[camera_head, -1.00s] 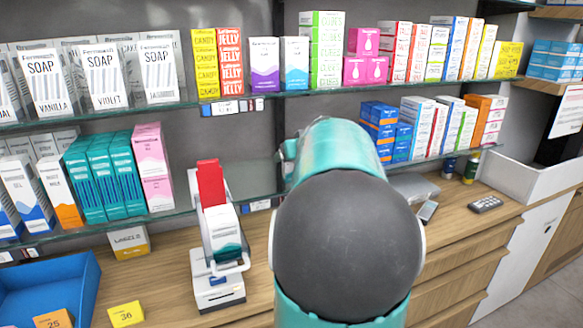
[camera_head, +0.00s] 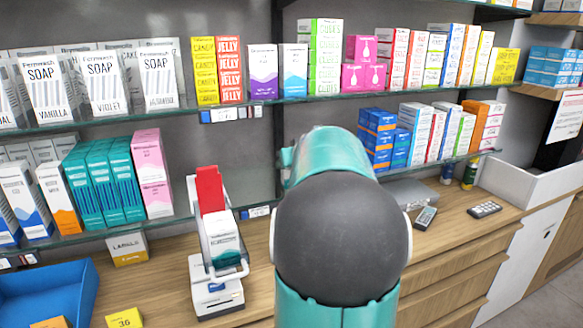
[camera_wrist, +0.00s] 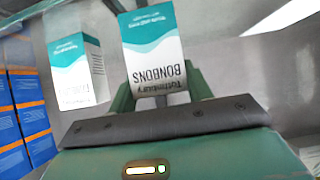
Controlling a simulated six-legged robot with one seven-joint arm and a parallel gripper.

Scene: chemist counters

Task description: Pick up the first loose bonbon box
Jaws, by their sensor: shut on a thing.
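A white and teal bonbon box (camera_wrist: 155,55), its lettering upside down, stands between the green fingers of my gripper (camera_wrist: 158,90) in the wrist view. My gripper is shut on it. A second white and teal box (camera_wrist: 76,70) stands apart to its left; its lettering is too small to read. In the head view my own arm hides my gripper and the held box.
Blue and orange boxes (camera_wrist: 22,115) are stacked at the left of the wrist view; similar ones (camera_head: 376,138) sit on the lower glass shelf. The upper shelf (camera_head: 380,92) is crowded.

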